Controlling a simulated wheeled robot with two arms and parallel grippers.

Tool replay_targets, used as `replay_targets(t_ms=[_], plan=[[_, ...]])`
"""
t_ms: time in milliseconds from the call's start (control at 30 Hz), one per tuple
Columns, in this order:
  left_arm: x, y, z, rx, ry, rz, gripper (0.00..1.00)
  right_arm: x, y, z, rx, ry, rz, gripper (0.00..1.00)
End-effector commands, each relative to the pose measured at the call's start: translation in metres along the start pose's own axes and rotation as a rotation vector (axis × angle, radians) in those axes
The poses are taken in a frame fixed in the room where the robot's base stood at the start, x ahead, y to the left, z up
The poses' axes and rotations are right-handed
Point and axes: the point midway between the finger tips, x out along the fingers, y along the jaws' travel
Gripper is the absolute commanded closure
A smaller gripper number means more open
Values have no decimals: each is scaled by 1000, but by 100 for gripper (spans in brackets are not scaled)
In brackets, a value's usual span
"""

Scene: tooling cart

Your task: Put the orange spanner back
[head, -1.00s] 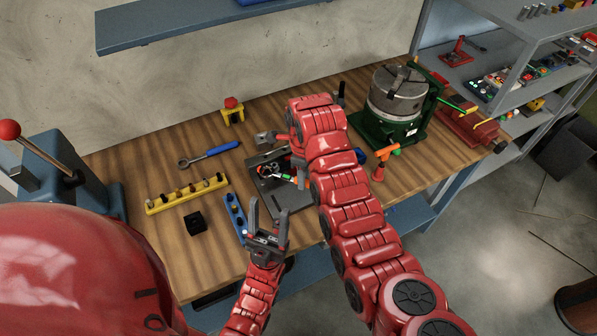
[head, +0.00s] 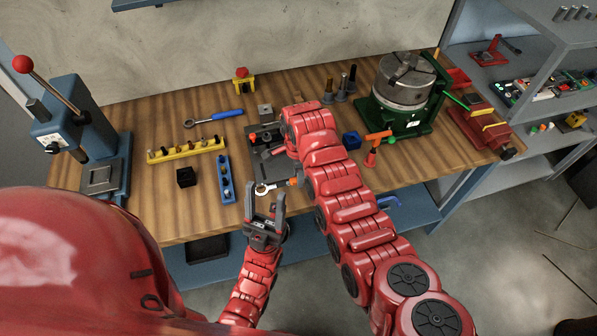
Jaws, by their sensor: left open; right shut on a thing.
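The orange spanner (head: 293,182) shows as a short orange handle and a bright ring end pointing left, near the front edge of the bench. My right gripper (head: 298,178) is shut on its handle; my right forearm and wrist hide most of the grip. I cannot tell whether the spanner touches the bench. My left gripper (head: 264,210) is open and empty, fingers pointing up, just in front of the ring end, at the bench's front edge.
A dark grey fixture (head: 258,138) stands behind the spanner. A blue-handled spanner (head: 213,118), yellow rack (head: 186,150), blue rack (head: 225,180) and black block (head: 186,177) lie left. A green-based chuck (head: 404,85), blue block (head: 351,140) and orange-red stand (head: 371,155) are right.

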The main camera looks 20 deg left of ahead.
Motion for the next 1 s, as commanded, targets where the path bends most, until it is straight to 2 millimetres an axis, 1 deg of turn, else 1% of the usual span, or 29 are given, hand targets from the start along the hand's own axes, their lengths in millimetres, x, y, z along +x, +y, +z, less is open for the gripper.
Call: replay_targets(t_ms=[33,100,233,567,1000], plan=[[-4,0,1,0,0,0,43,6,0,0,0,0,2,100],[-5,0,1,0,0,0,43,12,1,0,0,0,5,100],[-6,0,1,0,0,0,43,18,1,0,0,0,5,100],[-6,0,1,0,0,0,43,18,1,0,1,0,2,100],[-13,1,2,0,0,0,43,20,0,0,1,-1,1,100]])
